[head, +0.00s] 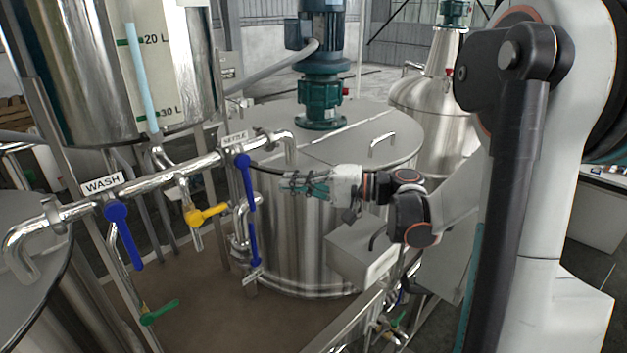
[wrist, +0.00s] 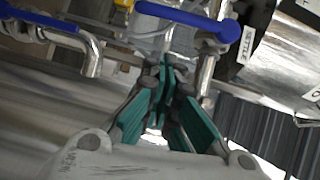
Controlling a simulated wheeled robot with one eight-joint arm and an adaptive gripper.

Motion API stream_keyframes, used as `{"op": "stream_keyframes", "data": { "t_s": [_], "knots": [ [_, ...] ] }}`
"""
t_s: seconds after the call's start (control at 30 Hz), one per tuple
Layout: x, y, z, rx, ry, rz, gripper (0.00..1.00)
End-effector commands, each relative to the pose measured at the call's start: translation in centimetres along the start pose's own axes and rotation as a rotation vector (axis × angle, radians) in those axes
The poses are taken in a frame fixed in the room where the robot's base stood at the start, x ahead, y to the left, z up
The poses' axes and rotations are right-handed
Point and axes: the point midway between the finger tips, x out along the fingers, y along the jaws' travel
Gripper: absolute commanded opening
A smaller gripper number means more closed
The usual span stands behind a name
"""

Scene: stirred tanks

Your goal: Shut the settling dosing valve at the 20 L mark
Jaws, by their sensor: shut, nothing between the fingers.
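The settling dosing valve has a blue handle (head: 246,180) below the SETTLE label on the slanted pipe. The handle hangs down, across that pipe. In the wrist view a blue handle (wrist: 185,18) lies beyond my fingertips, beside the SETTLE label (wrist: 233,45). The sight tube (head: 143,80) on the upper left tank shows a light blue column. Its top appears slightly above the 20 L mark (head: 122,42). My gripper (head: 288,184) is shut and empty, just right of the handle and apparently apart from it. Its teal fingers (wrist: 166,90) show in the wrist view.
The WASH valve's blue handle (head: 123,233), a yellow handle (head: 207,214) and a green handle (head: 160,312) are to the left. Another blue handle (head: 254,243) hangs below the settle handle. A large lidded tank (head: 300,240) with a motor stands behind my gripper.

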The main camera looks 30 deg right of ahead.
Motion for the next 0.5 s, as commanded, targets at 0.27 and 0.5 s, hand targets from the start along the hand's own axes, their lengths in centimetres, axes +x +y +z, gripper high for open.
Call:
{"op": "stream_keyframes", "data": {
  "t_s": [0.27,0.5],
  "knots": [
    [3.4,-0.1,2.0,0.000,-0.001,0.000,0.00],
    [4.1,0.0,2.8,0.000,0.000,0.000,0.00]
  ]
}}
